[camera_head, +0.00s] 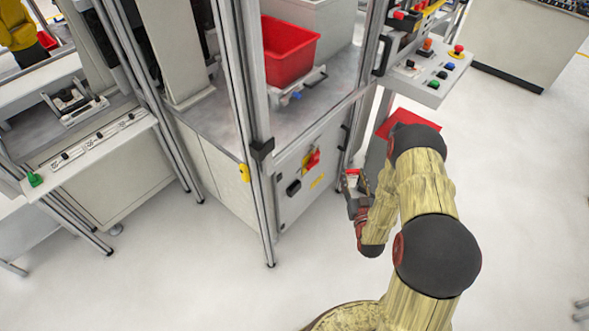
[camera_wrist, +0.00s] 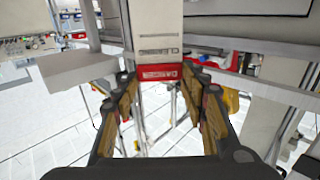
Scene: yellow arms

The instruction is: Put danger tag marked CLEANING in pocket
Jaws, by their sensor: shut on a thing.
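The danger tag (camera_wrist: 157,28) is white with a red DANGER band, and its dark lettering, which reads as CLEANING, appears upside down. In the wrist view it stands between the fingertips of my gripper (camera_wrist: 162,82), which is shut on its red-band end. The white part extends away past the top edge. In the head view my gripper (camera_head: 356,191) is low in front of the cabinet's right side, and a small red and white bit of the tag (camera_head: 352,173) shows at its tips. I cannot make out the pocket for certain in either view.
A framed machine cabinet (camera_head: 318,175) with a red switch stands left of my gripper. A red bin (camera_head: 290,52) sits inside the frame. A button panel (camera_head: 430,80) juts out at upper right. A red flat-topped thing (camera_head: 400,120) is partly behind my arm. The floor in front is clear.

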